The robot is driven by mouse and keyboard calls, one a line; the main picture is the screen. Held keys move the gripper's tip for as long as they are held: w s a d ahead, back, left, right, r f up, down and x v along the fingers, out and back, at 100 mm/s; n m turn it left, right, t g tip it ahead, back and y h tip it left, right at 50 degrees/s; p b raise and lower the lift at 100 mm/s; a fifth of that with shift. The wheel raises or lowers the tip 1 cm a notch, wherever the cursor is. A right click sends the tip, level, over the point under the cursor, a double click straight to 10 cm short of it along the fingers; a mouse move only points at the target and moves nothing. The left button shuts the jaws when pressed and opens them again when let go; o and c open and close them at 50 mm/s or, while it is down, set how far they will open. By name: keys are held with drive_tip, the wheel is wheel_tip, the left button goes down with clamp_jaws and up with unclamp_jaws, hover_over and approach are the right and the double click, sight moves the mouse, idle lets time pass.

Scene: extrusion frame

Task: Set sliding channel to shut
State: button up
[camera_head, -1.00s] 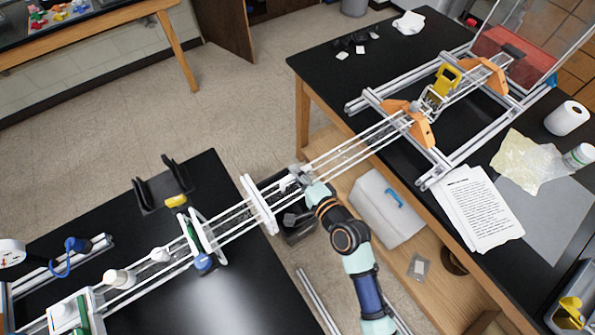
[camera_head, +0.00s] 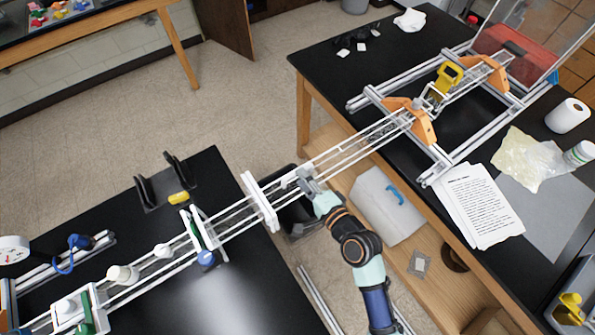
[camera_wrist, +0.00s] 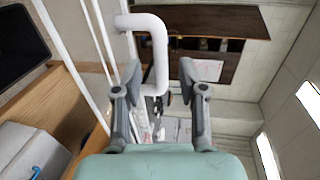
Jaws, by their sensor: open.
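The sliding channel is a set of long pale rails (camera_head: 345,154) that bridges the gap between the two black tables. A white upright plate (camera_head: 260,202) stands across the rails, left of my gripper. My gripper (camera_head: 303,181) is at the rails over the gap, just right of that plate. In the wrist view my gripper (camera_wrist: 160,76) is open, and a white bent handle (camera_wrist: 158,45) shows between its two fingers. I cannot tell whether the fingers touch the handle. White rails (camera_wrist: 82,60) run past on the left of the wrist view.
Orange brackets (camera_head: 423,125) and a yellow clamp (camera_head: 447,76) sit on the metal frame on the right table. A white carriage with a blue knob (camera_head: 206,258) is on the left rails. A white box (camera_head: 385,207) stands on the shelf below. Floor is open behind the rails.

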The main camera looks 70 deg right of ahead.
drive_tip(key=v, duration=0.8)
drive_tip(key=shift+a, duration=0.1)
drive_tip(key=w+a+r+n+t+y, duration=0.1)
drive_tip(key=w+a+r+n+y, duration=0.2)
drive_tip(key=w+a+r+n, duration=0.45)
drive_tip(key=w+a+r+n+t+y, duration=0.2)
drive_tip(key=w+a+r+n+y, duration=0.15)
drive_tip(key=w+n, duration=0.45)
drive_tip(key=w+a+r+n+t+y, duration=0.15)
drive_tip(key=w+a+r+n, duration=0.4)
drive_tip(key=w, duration=0.55)
drive_tip(key=w+a+r+n+y, duration=0.1)
drive_tip(key=w+a+r+n, duration=0.1)
drive_tip(key=a+r+n, duration=0.3)
drive_tip(key=w+a+r+y, duration=0.1)
drive_tip(key=w+a+r, duration=0.15)
drive_tip(key=a, duration=0.55)
drive_tip(key=s+f+g, duration=0.4)
drive_tip(key=s+f, duration=0.6)
wheel_tip(320, 180, up, 17)
drive_tip(key=p, duration=1.7)
drive_tip(key=shift+d, duration=0.45)
